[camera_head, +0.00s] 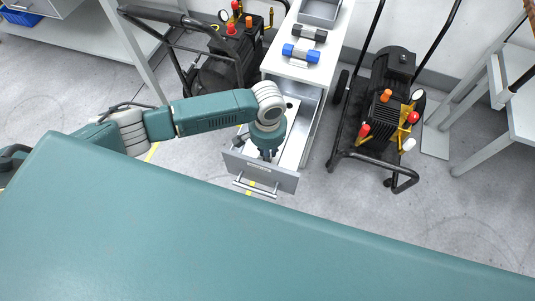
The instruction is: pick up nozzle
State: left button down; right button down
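My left arm reaches in from the left, and my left gripper (267,154) points down into the open drawer (259,174) of the grey cabinet. The gripper is small and dark, and I cannot tell whether its fingers are open or shut. No nozzle can be made out clearly; the wrist hides part of the drawer's inside. A small dark spot (289,105) shows on the light drawer bottom behind the wrist. My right gripper is not in view.
On the cabinet top lie a blue and black cylinder (300,53), a black and grey one (309,32) and a grey bin (320,12). Black wheeled machines stand left (214,75) and right (386,105) of the cabinet. Floor in front of the drawer is clear.

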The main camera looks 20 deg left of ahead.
pick_arm(q)
notch_tip(320, 180, up, 19)
jog(key=p, duration=0.1)
jog(key=shift+f, duration=0.1)
dwell(0.5)
